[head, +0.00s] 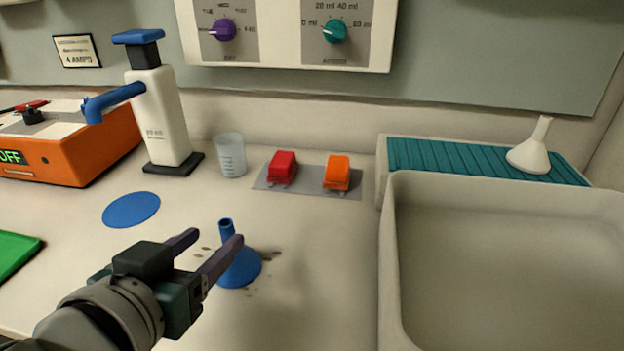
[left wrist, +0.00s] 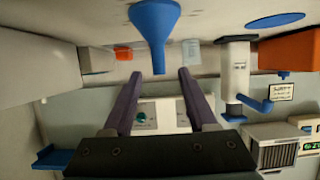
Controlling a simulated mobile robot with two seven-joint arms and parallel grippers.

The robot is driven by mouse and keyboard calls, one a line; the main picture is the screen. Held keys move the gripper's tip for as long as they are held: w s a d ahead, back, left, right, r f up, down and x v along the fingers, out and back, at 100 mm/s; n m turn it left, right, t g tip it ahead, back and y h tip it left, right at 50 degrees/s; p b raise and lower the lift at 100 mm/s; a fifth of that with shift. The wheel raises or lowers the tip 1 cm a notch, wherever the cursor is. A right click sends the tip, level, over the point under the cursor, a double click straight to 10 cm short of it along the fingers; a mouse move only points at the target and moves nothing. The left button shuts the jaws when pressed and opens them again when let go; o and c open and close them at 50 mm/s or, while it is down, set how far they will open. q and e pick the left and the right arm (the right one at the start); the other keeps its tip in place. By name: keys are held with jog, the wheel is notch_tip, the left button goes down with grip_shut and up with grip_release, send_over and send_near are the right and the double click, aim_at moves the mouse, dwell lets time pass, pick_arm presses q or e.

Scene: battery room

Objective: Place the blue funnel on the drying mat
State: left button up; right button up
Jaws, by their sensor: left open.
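The blue funnel (head: 241,269) stands mouth down on the counter, its narrow stem pointing up. It also shows in the left wrist view (left wrist: 154,18), where the picture is upside down. My left gripper (head: 213,239) is open, with its two purple fingers pointing at the funnel. In the left wrist view the stem's end lies in line with the gap between the fingertips (left wrist: 160,76); no contact shows. The drying mat (head: 440,157) is a teal ribbed mat on the ledge behind the sink. A white funnel (head: 530,156) stands mouth down on its right end. My right gripper is out of view.
Dark spots mark the counter around the blue funnel. A blue disc (head: 131,209), white dispenser (head: 159,118), clear beaker (head: 230,156), and red (head: 282,166) and orange clips (head: 337,172) stand behind. The deep sink (head: 500,255) is at right. The mat's left and middle are clear.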

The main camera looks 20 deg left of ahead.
pick_arm(q)
jog(key=b+x, duration=0.1)
jog(key=x, duration=0.7)
jog(key=shift+w, duration=0.15)
grip_shut()
dwell(0.4)
